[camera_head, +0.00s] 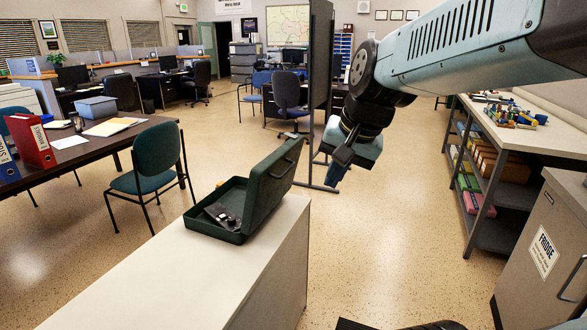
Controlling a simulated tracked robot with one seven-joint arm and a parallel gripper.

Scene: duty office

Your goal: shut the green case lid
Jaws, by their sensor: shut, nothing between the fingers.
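The green case (216,227) stands near the far end of a white counter (185,275). Its lid (271,186) is raised and leans up on the right side, with a handle (293,149) at its upper edge. A dark object (221,214) lies inside the base; I cannot tell exactly what it is. My gripper (330,180) is shut and empty. It hangs to the right of the raised lid, pointing down, with a gap seen between them.
The counter's right edge drops to open floor (370,225). A dark partition (318,75) stands behind the case. A green chair (158,160) is at the left, beside a desk. The counter's near part is clear.

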